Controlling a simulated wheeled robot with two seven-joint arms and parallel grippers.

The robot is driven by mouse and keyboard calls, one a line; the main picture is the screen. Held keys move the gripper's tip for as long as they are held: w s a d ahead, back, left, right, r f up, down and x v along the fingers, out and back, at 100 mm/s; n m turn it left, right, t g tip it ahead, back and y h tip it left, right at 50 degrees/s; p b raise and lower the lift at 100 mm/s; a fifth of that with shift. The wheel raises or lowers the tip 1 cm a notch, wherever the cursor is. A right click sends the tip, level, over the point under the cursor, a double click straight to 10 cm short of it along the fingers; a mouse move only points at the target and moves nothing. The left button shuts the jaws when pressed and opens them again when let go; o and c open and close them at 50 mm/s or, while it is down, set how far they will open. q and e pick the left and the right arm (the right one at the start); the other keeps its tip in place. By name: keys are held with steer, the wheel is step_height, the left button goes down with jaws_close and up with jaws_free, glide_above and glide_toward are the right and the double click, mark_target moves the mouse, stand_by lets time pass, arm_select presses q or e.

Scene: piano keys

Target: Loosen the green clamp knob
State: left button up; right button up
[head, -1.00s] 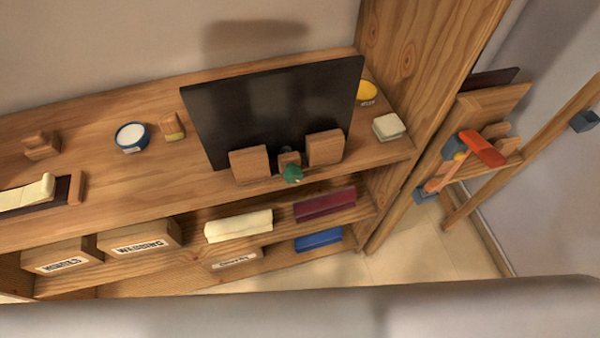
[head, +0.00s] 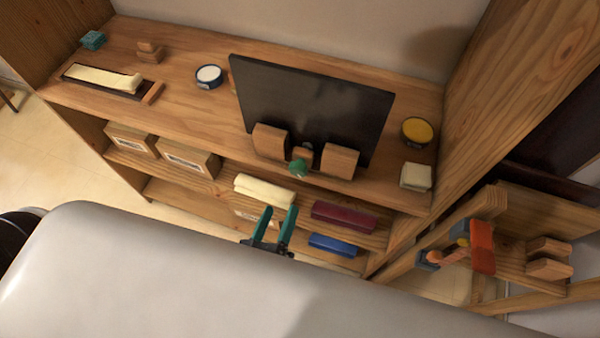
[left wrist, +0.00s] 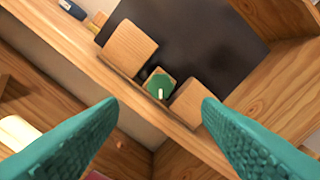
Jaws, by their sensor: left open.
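The green clamp knob (head: 298,168) sits at the front of a small wooden block, between two larger wooden blocks (head: 270,142) (head: 340,160), at the foot of a black panel (head: 310,105) on the bench top. In the left wrist view the knob (left wrist: 159,85) is a green faceted shape with a small pale peg, near the middle. My left gripper (head: 272,226) is open, with teal fingers, below and in front of the knob. In the left wrist view its fingers (left wrist: 160,102) stand apart with nothing between them, and the knob shows beyond the gap. My right gripper is not in view.
A yellow-topped tin (head: 417,131) and a pale block stack (head: 415,176) stand right of the panel. A wooden side wall (head: 500,90) rises at right.

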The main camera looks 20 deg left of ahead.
mark_target(296, 173)
arm_select(q)
steer(key=w+p, duration=0.1)
steer(key=w, duration=0.4)
steer(key=w+p, duration=0.1)
steer(key=w, duration=0.4)
steer(key=shift+w+d, duration=0.2)
steer(key=shift+w, duration=0.05)
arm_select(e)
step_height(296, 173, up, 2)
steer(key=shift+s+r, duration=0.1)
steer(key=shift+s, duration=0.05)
arm_select(q)
steer(key=c, duration=1)
